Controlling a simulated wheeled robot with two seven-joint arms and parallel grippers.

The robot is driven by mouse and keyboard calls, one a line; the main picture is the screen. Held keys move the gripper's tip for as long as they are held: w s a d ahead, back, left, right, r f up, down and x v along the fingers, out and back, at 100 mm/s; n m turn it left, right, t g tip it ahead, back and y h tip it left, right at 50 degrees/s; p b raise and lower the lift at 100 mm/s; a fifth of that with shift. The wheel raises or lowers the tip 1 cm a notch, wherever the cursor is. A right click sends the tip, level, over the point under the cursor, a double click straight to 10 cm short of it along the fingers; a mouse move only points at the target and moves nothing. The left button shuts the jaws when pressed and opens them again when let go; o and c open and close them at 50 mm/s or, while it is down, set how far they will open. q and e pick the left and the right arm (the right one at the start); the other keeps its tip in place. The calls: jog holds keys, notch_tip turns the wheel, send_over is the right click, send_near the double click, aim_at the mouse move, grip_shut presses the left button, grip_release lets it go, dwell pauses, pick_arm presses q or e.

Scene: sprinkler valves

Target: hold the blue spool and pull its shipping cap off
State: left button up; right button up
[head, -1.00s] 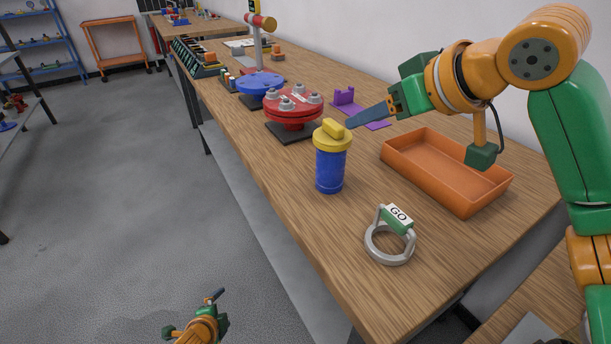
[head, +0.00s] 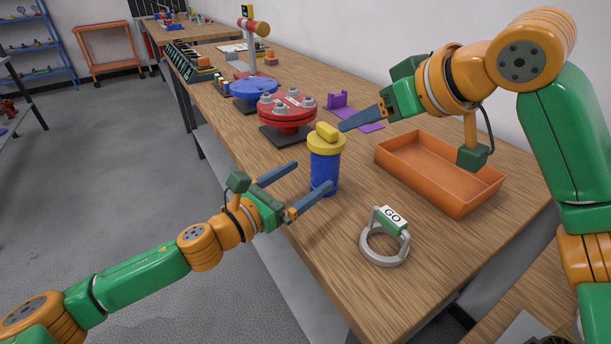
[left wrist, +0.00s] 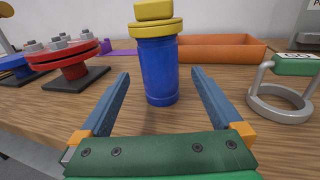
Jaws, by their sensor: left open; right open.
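The blue spool (head: 324,172) stands upright on the wooden bench, with the yellow shipping cap (head: 326,140) seated on its top. In the left wrist view the spool (left wrist: 158,72) is straight ahead, with the cap (left wrist: 157,27) above it. My left gripper (head: 313,175) is open and level with the spool's body. Its fingers (left wrist: 160,85) point at the spool from either side of it, and the spool is just beyond or between the tips. My right gripper (head: 343,126) is beside the cap at its upper right; its fingers overlap in the view, and it holds nothing visible.
An orange tray (head: 466,202) lies to the right of the spool. A grey ring with a GO tag (head: 384,253) stands in front. A red flanged valve (head: 287,110) and a purple bracket (head: 362,122) are behind. Bare bench lies between spool and ring.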

aim_at(315, 171)
pick_arm(q)
jog(key=x, duration=0.6)
jog(key=shift+c, duration=1.1)
grip_shut()
jog(key=shift+o, duration=1.1)
grip_release()
jog(key=v, duration=1.2)
